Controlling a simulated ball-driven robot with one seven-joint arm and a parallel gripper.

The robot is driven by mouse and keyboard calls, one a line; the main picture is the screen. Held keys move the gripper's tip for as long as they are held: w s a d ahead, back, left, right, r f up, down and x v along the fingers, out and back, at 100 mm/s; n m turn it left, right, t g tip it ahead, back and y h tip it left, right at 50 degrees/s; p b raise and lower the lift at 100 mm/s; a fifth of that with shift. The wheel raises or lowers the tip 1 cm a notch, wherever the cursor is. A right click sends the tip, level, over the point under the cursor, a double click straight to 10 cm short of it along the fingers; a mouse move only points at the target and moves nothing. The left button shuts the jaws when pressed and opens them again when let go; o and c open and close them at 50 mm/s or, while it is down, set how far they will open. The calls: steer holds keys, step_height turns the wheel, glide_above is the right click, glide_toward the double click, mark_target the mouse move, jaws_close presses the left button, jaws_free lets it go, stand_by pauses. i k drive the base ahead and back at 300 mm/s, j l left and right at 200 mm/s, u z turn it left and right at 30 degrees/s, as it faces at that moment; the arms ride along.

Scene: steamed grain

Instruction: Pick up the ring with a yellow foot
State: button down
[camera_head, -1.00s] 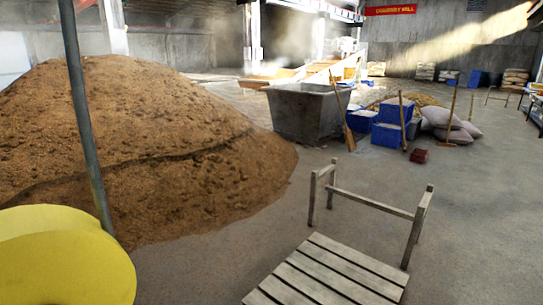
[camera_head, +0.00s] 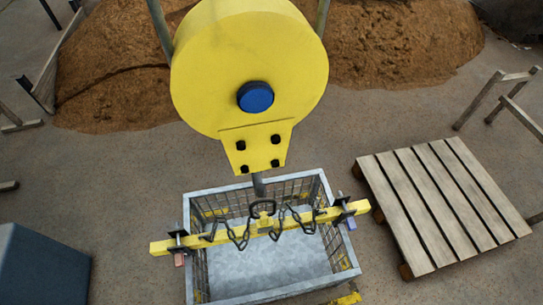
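A dark rounded ring (camera_head: 263,206) stands at the middle of a yellow beam (camera_head: 190,242). A small yellow piece like a foot shows below it. The beam lies across a grey wire-sided crate (camera_head: 258,297). Dark chains (camera_head: 238,236) hang along the beam on both sides of the ring. A large yellow disc with a blue hub (camera_head: 255,97) hangs above. A short grey rod (camera_head: 259,186) comes down from its lower plate, close above the ring in the picture; I cannot tell whether they touch. My gripper is not in view.
A wooden slatted pallet (camera_head: 442,205) lies right of the crate. A dark blue-grey box (camera_head: 40,265) stands at the lower left. The brown grain heap (camera_head: 400,45) fills the back. Bare floor lies between the box and the crate.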

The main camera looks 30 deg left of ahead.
mark_target(264, 219)
steer(key=u, duration=0.95)
